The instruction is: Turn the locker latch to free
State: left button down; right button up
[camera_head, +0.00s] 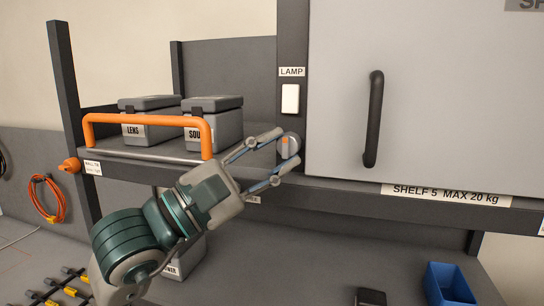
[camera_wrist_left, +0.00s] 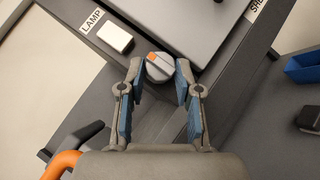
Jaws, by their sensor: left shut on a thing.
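The locker latch (camera_head: 289,145) is a round grey knob with an orange mark, on the dark post left of the locker door (camera_head: 340,60). It also shows in the left wrist view (camera_wrist_left: 159,67), with its raised bar slanting and the orange mark at the upper left. My left gripper (camera_head: 282,157) reaches up from the lower left and is shut on the latch. Its two blue-padded fingers (camera_wrist_left: 158,76) lie on either side of the knob. The locker door is closed and has a black vertical handle (camera_head: 373,118). My right gripper is not in view.
A white lamp switch (camera_head: 290,99) sits just above the latch. An orange rail (camera_head: 150,120) stands at the shelf's front left, before two grey cases (camera_head: 215,122). A blue bin (camera_head: 450,285) stands below at the right.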

pick_arm(q)
jog(key=shift+d+f, duration=0.1)
jog(key=shift+f, duration=0.05)
jog(key=c, duration=1)
grip_release()
jog(key=shift+o, duration=1)
jog(key=shift+w, duration=0.1)
jog(key=v, duration=1.2)
